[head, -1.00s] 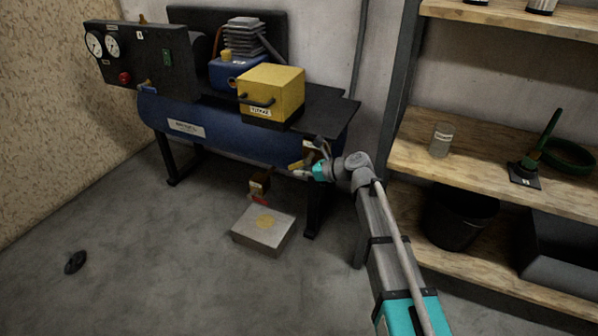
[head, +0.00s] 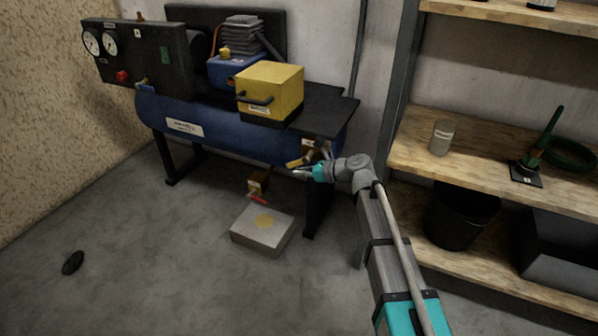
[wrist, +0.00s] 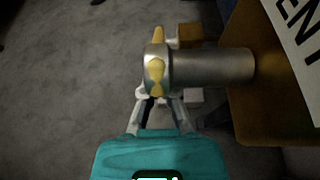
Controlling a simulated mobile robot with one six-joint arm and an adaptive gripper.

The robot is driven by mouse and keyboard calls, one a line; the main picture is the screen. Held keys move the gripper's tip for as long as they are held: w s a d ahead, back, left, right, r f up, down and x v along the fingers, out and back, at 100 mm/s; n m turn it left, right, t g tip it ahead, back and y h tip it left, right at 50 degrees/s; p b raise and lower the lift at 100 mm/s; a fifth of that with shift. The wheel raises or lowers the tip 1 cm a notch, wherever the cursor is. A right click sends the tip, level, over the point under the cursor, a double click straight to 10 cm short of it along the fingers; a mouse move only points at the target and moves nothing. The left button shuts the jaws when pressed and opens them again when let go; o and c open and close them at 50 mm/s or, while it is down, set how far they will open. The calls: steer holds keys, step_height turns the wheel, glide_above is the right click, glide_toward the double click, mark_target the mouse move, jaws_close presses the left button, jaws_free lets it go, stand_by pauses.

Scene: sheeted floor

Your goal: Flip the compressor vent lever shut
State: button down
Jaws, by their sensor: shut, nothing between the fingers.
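The vent valve is a grey metal pipe and body (wrist: 210,68) with a yellow lever (wrist: 155,68) on its end, seen in the wrist view. The lever runs up and down in that picture, across the pipe. My gripper (wrist: 154,98) is shut and empty, its fingertips right at the lever's lower end; I cannot tell if they touch. In the head view, my gripper (head: 301,172) is at the right end of the blue compressor tank (head: 225,137), close by the small yellow lever (head: 294,163). My gripper partly hides the valve there.
A brown plate (wrist: 275,115) with a partly seen label is at the pipe's right end. A yellow box (head: 272,88) stands on the compressor. A red-handled valve (head: 257,198) hangs above a grey metal block (head: 262,232). Wooden shelves (head: 470,160) stand at right. The floor at left is mostly clear.

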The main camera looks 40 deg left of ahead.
steer(key=w+d+p, duration=0.1)
steer(key=w+d, duration=0.1)
steer(key=d, duration=0.9)
steer(key=shift+r, duration=0.45)
